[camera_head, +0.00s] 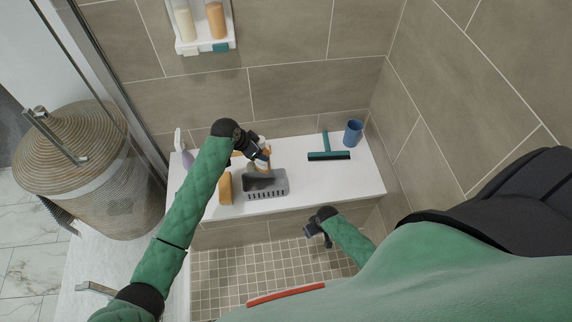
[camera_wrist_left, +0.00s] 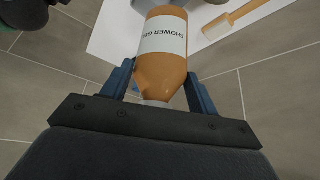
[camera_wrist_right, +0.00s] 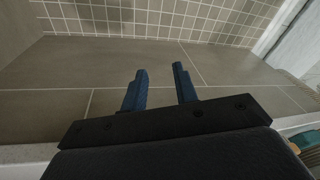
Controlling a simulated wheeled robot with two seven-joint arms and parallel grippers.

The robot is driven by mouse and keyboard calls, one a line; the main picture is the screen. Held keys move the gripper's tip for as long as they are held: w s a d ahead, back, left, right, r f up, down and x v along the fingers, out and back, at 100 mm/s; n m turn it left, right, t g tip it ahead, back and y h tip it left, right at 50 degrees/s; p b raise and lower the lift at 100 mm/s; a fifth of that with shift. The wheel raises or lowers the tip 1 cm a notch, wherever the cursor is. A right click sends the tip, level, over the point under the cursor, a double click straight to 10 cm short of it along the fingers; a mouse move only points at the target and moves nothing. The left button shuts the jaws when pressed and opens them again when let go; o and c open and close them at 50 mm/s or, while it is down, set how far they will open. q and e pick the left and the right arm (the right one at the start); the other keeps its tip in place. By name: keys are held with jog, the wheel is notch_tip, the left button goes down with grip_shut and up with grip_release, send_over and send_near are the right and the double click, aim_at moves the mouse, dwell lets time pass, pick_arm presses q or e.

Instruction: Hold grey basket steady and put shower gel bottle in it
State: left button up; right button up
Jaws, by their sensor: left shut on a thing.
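The grey basket (camera_head: 279,187), with slots in its front, stands on the white bench. The orange shower gel bottle (camera_wrist_left: 164,76) with a white label is between the fingers of my left gripper (camera_wrist_left: 160,88), which is shut on it. In the head view the bottle (camera_head: 265,160) shows partly behind my left gripper (camera_head: 258,152), at the back edge of the basket. I cannot tell its exact height there. My right gripper (camera_head: 318,228) is open and empty, in front of the bench and below its top, apart from the basket. Its spread fingers show in the right wrist view (camera_wrist_right: 160,88).
An orange-brown brush or block (camera_head: 225,187) lies left of the basket. A squeegee (camera_head: 328,154) and a blue cup (camera_head: 353,133) are at the right of the bench (camera_head: 310,190). A spray bottle (camera_head: 183,150) is at its left end. A wall shelf (camera_head: 205,45) holds two bottles.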

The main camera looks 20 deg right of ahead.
jog(key=w+d+r+m+h, duration=0.1)
jog(key=w+d+r+m, duration=0.15)
jog(key=w+r, duration=2)
jog(key=shift+m+g+h, duration=0.4)
jog(key=shift+m+g, duration=0.45)
jog(key=shift+g, duration=0.05)
jog(key=a, duration=0.1)
jog(key=a+f, duration=0.1)
jog(key=a, duration=0.2)
jog(key=shift+s+a+f, duration=0.1)
jog(key=shift+s+f, duration=0.1)
jog(key=shift+f, duration=0.05)
notch_tip(320, 180, down, 12)
jog(key=shift+r, duration=0.15)
grip_shut()
